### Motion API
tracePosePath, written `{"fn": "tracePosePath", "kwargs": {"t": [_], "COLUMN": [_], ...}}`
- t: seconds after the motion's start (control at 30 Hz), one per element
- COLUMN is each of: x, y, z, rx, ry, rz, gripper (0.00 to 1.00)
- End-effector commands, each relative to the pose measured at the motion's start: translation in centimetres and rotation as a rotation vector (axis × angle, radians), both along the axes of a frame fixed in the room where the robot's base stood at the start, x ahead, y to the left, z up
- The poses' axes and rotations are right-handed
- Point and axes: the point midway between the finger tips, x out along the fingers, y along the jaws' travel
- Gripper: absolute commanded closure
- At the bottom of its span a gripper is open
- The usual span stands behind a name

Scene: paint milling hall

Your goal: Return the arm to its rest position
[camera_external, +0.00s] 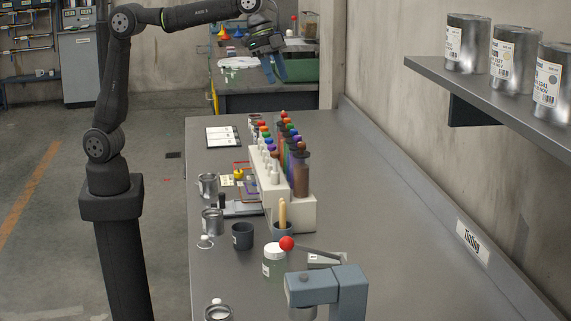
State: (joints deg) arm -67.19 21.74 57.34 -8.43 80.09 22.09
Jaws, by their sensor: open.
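My gripper (275,64) is at the top of the view, at the end of my raised arm, in front of the far bench. Its jaws are open and point downward. I see nothing between them, though they are small and dark here. The gripper is above and beyond the far end of the grey tinting bench (400,240) and apart from everything on it.
On the bench stand a white rack (293,209) of coloured bottles, metal cans (212,222), a dark cup (242,236), a white-lidded jar (274,260) and a blue-grey device (327,290). A wall shelf (480,88) with cans overhangs the right. The bench's right side is clear.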

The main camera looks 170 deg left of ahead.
Motion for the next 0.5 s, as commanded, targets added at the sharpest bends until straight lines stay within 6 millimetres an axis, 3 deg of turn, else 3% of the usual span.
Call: {"fn": "tracePosePath", "kwargs": {"t": [0.27,0.5], "x": [0.3,1.5], "y": [0.3,1.4], "z": [-1.0,-5.0], "rx": [-0.001,-0.004], "ry": [0.001,0.002], "rz": [0.000,-0.002], "gripper": [0.58,0.58]}}
